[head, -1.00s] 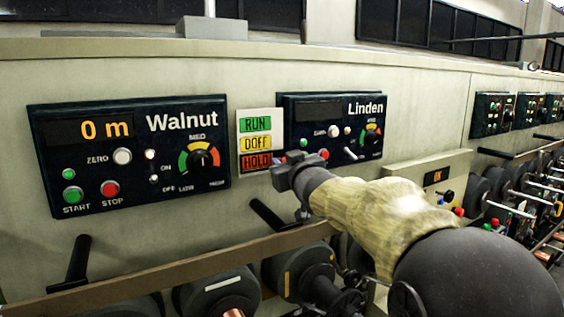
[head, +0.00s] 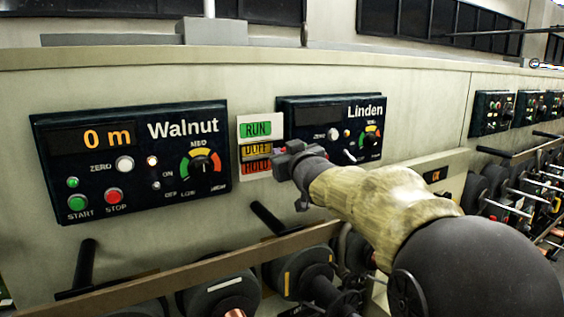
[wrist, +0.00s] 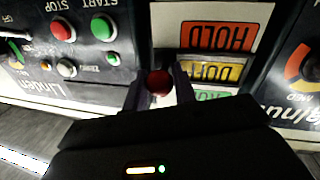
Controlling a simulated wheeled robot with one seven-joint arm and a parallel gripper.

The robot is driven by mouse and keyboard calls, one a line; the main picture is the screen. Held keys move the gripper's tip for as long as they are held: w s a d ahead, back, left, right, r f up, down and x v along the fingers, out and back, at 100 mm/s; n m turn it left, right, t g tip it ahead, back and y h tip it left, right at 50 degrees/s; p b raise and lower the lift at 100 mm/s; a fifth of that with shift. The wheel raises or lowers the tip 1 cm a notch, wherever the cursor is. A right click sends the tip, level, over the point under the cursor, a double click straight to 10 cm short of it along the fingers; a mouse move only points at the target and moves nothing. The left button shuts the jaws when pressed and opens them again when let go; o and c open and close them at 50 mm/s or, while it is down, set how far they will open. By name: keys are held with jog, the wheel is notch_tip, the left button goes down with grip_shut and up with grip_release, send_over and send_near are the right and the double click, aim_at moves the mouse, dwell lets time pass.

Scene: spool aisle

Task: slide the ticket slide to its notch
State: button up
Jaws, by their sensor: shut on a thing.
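The ticket board (head: 245,119) is a pale plate between the Walnut and Linden panels, with green RUN, yellow DOFF and red HOLD labels from top to bottom. The ticket slide (wrist: 240,72) looks like a dark-edged frame around the DOFF label; its exact fit to that label is hard to tell. Its red knob (wrist: 158,82) sits between my fingers in the wrist view, where the labels appear upside down. My gripper (head: 281,162) is shut on this knob at the board's right edge.
The Walnut panel (head: 130,170) with buttons and dial is left of the board. The Linden panel (head: 300,104) is close on the right, partly behind my arm. A brown rail (head: 180,272), black handles (head: 270,217) and spools (head: 222,292) lie below.

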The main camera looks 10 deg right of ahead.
aim_at(280, 126)
jog(key=shift+r+p, duration=2.45)
jog(key=shift+r, duration=0.3)
jog(key=o, duration=1.1)
jog(key=shift+c, duration=0.2)
jog(key=shift+s, duration=0.1)
jog(key=s+d+p, duration=0.1)
jog(key=s, duration=1.4)
jog(key=shift+d+r+p, duration=0.15)
jog(key=shift+d+p, duration=0.25)
